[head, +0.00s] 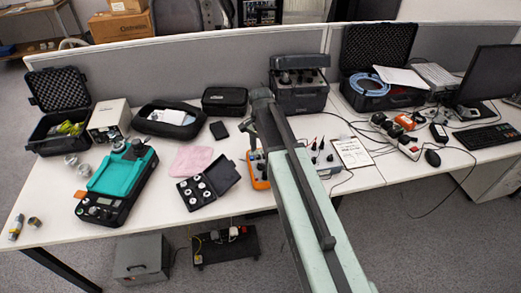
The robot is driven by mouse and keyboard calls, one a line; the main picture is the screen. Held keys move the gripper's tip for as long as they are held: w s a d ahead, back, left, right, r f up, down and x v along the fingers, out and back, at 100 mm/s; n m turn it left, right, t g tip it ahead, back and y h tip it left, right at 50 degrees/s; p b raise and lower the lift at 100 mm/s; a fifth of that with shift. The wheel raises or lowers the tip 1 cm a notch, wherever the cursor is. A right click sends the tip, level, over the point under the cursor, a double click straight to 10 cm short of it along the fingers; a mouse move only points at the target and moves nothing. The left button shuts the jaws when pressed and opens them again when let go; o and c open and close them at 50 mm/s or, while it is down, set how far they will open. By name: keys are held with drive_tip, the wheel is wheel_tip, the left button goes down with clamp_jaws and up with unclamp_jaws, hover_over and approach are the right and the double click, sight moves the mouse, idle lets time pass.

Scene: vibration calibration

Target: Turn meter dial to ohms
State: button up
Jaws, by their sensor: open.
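An orange-edged device (258,183), which looks like the meter, lies on the white table near the middle. My arm covers its right side. Its dial and markings are too small and too covered to read. My gripper (250,143) hangs from the far end of my arm, just above and beyond the meter's far edge. It is small and dark here, and its jaws look empty and open. I cannot tell whether it touches the meter.
An open black case of weights (228,172) lies left of the meter. A teal-topped instrument (118,171) stands farther left. A dark grey box (298,96) stands behind my arm. Cables, probes and a printed sheet (352,152) lie to the right. Bare table (160,205) shows at front left.

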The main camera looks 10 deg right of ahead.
sight(259, 163)
drive_tip(key=shift+n, duration=1.2)
drive_tip(key=n, duration=0.6)
drive_tip(key=shift+w+n, duration=0.1)
drive_tip(key=shift+n, duration=0.2)
drive_tip(key=n, duration=0.5)
drive_tip(key=shift+w+n, duration=0.15)
drive_tip(key=shift+n, duration=0.25)
drive_tip(key=n, duration=0.3)
drive_tip(key=shift+w+a+r, duration=0.1)
drive_tip(key=shift+w+a, duration=0.05)
wheel_tip(259, 163, down, 8)
drive_tip(key=b, duration=0.8)
drive_tip(key=shift+r, duration=0.1)
clamp_jaws()
